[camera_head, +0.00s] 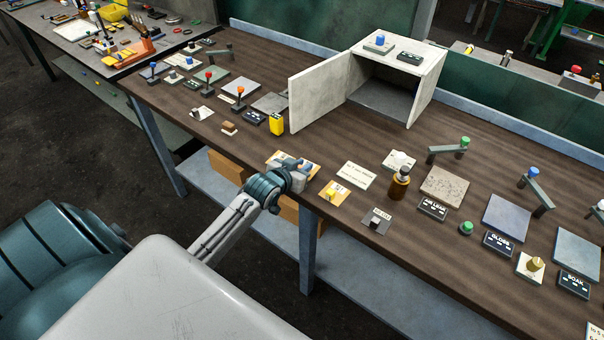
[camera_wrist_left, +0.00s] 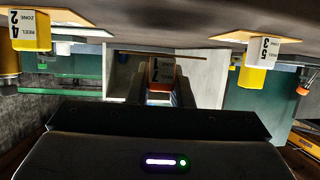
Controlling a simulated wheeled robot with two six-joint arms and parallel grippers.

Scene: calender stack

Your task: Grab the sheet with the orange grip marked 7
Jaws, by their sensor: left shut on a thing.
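My left gripper (camera_head: 298,170) is at the front edge of the dark wooden table, over a pale yellow-orange sheet (camera_head: 313,171) that it partly covers. In the left wrist view the left gripper (camera_wrist_left: 162,90) is shut on the orange grip (camera_wrist_left: 164,84). A grey label (camera_wrist_left: 161,70) on that grip faces the camera; its small upside-down figures seem to include a 7. Yellow grips with similar labels, one with 4 and 2 (camera_wrist_left: 30,36) and one with 5 and 3 (camera_wrist_left: 262,55), stand on either side, apart from the fingers. My right gripper is out of view.
A yellow grip (camera_head: 336,190) on a sheet sits just right of my gripper. A white open-fronted box (camera_head: 428,85) with its door (camera_head: 318,92) swung left stands behind. A brown bottle (camera_head: 399,183), plates and labelled blocks crowd the right side.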

